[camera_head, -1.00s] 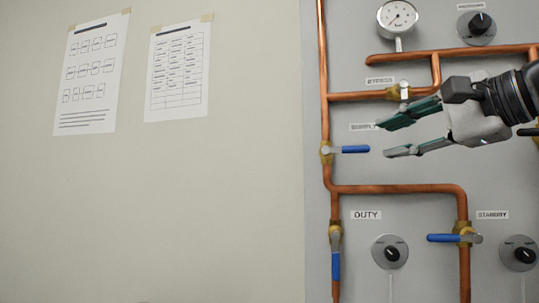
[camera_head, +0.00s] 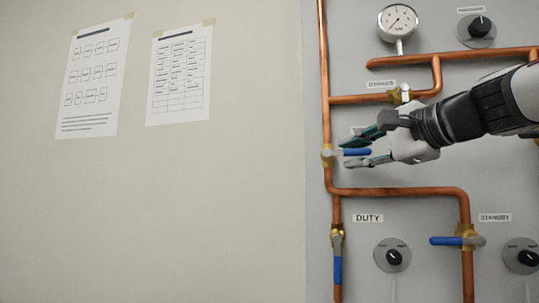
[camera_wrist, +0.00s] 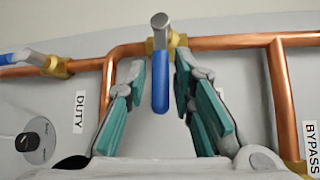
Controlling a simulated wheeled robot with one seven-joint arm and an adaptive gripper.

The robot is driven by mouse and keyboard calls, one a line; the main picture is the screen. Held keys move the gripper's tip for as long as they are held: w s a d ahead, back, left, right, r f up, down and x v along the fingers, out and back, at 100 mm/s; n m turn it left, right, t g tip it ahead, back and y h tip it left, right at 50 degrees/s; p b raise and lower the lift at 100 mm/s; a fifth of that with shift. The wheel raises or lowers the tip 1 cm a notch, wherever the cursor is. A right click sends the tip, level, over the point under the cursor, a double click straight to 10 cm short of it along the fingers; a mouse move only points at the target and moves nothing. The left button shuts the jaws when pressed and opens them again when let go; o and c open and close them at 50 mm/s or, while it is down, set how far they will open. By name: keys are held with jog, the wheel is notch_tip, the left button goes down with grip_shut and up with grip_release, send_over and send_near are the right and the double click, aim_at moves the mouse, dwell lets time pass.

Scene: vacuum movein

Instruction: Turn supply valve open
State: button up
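The supply valve has a brass body (camera_head: 327,155) on the vertical copper pipe and a blue lever handle (camera_head: 356,152) pointing right, across the pipe. My gripper (camera_head: 361,150) is open around the handle, one finger above it and one below in the head view. In the wrist view the blue handle (camera_wrist: 160,82) lies between the two green-padded fingers (camera_wrist: 164,95), with gaps on both sides. The SUPPLY label is hidden behind my gripper in the head view.
The DUTY valve (camera_head: 337,262) below has its blue lever down along the pipe. The STANDBY valve (camera_head: 467,238) has its lever across its pipe. The bypass pipe (camera_head: 370,98) runs just above my gripper. A gauge (camera_head: 398,20) and knobs are on the panel.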

grip_shut()
jog(key=shift+p, duration=0.35)
notch_tip(320, 180, up, 2)
jog(key=n+g+h+p, duration=0.1)
jog(key=p, duration=0.6)
jog(key=shift+s+a+n+g+h, duration=0.1)
jog(key=shift+n+g+h, duration=0.2)
jog(key=shift+n+g, duration=0.1)
jog(key=r+n+g+h+p, duration=0.1)
jog(key=p, duration=0.4)
jog(key=a+r+n+h+p, duration=0.1)
jog(key=h+p, duration=0.1)
jog(key=p, duration=0.3)
jog(key=shift+g, duration=0.4)
jog(key=p, duration=0.1)
jog(key=n+h+p, duration=0.1)
jog(key=p, duration=0.1)
jog(key=shift+w+a+r+g, duration=0.25)
jog(key=shift+a+g, duration=0.1)
jog(key=shift+g, duration=0.05)
jog(key=shift+w+a+r+n+g+h+p, duration=0.1)
jog(key=shift+w+a+n+g+h+p, duration=0.1)
jog(key=shift+h+p, duration=0.35)
jog(key=shift+w+a+r+n+g+h+p, duration=0.1)
jog(key=shift+a+n+h+p, duration=0.1)
jog(key=shift+h+p, duration=0.3)
jog(key=shift+o, duration=2.4)
grip_release()
